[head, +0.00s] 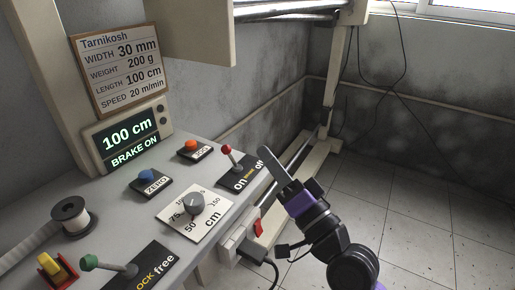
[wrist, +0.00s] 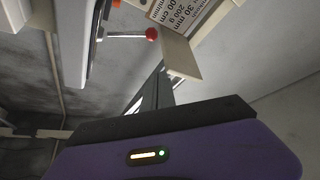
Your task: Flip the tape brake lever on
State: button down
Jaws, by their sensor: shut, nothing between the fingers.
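The red-knobbed lever (head: 227,150) stands on a black plate marked "on" and "off" (head: 241,173) near the panel's right edge. Its knob leans toward the left, the "on" side. In the wrist view its red knob (wrist: 152,33) and metal stem lie above the fingertips. My gripper (head: 265,153) is shut and empty, just right of the plate, apart from the lever. Its fingers also show in the wrist view (wrist: 159,78). The display (head: 130,138) reads "100 cm" and "BRAKE ON".
The panel also has an orange button (head: 191,146), a blue button (head: 147,175), a grey dial (head: 194,204), a green-knobbed lever (head: 92,262) and a red switch (head: 258,227) on the front. A cabinet (head: 190,25) hangs above. The floor at right is clear.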

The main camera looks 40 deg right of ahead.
jog(key=shift+v, duration=1.15)
jog(key=s+a+f+n+g+y, duration=0.2)
jog(key=s+a+f+n+g, duration=0.35)
jog(key=s+f, duration=0.6)
jog(key=s+a+f+n+g+y, duration=0.15)
jog(key=s+a+f+n, duration=0.6)
jog(key=s, duration=0.75)
notch_tip(320, 180, up, 12)
jog(key=p, duration=1.2)
jog(key=shift+w+r+m, duration=0.25)
jog(key=shift+w+m, duration=0.15)
jog(key=shift+w, duration=0.05)
jog(key=shift+a+h, duration=0.2)
jog(key=shift+h, duration=0.05)
